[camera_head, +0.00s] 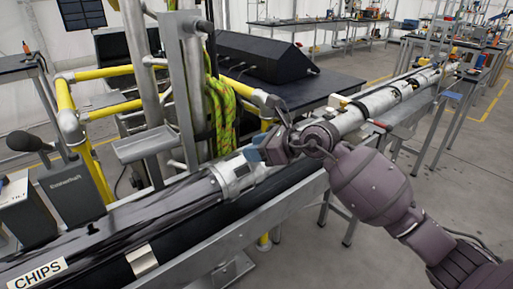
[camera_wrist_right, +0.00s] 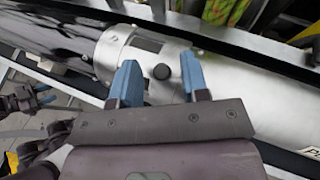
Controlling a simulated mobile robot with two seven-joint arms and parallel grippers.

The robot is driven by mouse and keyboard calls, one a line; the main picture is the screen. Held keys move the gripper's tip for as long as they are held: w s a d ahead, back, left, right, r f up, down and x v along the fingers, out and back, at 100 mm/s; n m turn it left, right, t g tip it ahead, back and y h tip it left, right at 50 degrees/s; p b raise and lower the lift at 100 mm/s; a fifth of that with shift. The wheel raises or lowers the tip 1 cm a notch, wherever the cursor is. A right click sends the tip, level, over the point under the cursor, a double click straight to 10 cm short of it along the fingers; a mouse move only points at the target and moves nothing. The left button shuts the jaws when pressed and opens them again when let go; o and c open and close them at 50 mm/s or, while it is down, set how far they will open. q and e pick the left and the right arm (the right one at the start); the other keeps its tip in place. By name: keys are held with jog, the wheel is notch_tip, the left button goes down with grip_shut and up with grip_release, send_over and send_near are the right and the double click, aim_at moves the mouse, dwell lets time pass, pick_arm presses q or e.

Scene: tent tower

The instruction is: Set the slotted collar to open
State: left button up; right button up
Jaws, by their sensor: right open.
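The slotted collar (camera_head: 233,174) is a silver metal ring around the long tube, with a dark slot visible in the right wrist view (camera_wrist_right: 112,52). A round black knob (camera_wrist_right: 161,72) sits on the silver surface right of the slot. My right gripper (camera_head: 268,150) is over the tube by the collar. In its wrist view, its two blue fingers (camera_wrist_right: 161,82) are apart, one on each side of the knob. I cannot tell whether they touch it. The fingers hide part of the collar's edge.
The tube lies along a metal rail (camera_head: 225,230) with a dark section labelled CHIPS (camera_head: 38,273). Yellow railings (camera_head: 102,108) and a steel post stand behind. A green-yellow rope (camera_head: 222,100) hangs near the collar.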

jog(key=p+v, duration=0.1)
jog(key=v, duration=0.9)
jog(key=shift+s+d+r, duration=0.2)
jog(key=shift+d, duration=0.1)
